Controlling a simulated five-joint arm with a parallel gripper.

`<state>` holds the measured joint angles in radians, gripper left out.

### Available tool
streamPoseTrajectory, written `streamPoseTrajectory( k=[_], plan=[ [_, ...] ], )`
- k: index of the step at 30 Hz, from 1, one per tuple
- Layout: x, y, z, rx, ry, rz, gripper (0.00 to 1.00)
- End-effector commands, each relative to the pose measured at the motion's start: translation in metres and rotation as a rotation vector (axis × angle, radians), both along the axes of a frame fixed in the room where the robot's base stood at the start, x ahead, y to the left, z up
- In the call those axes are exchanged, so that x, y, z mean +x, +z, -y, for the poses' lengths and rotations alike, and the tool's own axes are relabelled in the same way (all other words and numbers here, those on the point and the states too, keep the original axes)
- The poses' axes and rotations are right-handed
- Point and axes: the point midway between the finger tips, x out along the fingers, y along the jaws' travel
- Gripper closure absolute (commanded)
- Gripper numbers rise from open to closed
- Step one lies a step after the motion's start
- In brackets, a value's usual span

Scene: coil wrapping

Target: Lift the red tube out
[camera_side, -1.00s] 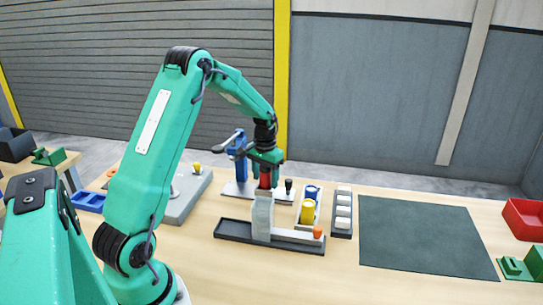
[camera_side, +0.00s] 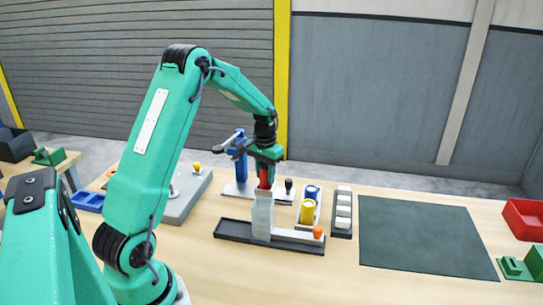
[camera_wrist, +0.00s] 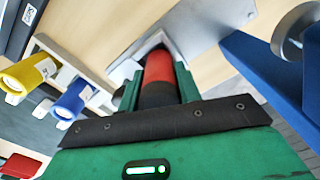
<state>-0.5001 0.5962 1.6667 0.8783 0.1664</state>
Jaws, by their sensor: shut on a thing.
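The red tube (camera_side: 264,178) stands upright at the top of a light grey holder (camera_side: 262,215) in the side view. Its lower part is hidden by the holder, so I cannot tell how deep it sits. My gripper (camera_side: 265,168) comes down from above and is shut on the tube. In the wrist view the red tube (camera_wrist: 158,68) lies between the two green fingers of my gripper (camera_wrist: 158,88), with a dark band nearest me.
The holder stands on a dark tray (camera_side: 232,231). Right of it are a yellow spool (camera_side: 306,211), a blue spool (camera_side: 311,192) and a rack of white blocks (camera_side: 343,212). A blue post stand (camera_side: 241,165) is close behind. A dark mat (camera_side: 425,235) lies clear at right.

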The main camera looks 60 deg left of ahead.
Motion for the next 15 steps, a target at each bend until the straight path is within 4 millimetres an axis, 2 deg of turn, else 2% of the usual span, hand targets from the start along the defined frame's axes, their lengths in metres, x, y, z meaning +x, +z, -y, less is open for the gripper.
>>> streamPoseTrajectory(
  k=[8,15],
  plan=[
    [0.001,0.029,0.000,0.002,0.000,0.003,0.90],
    [-0.001,0.045,0.028,0.000,-0.003,0.001,0.90]
  ],
)
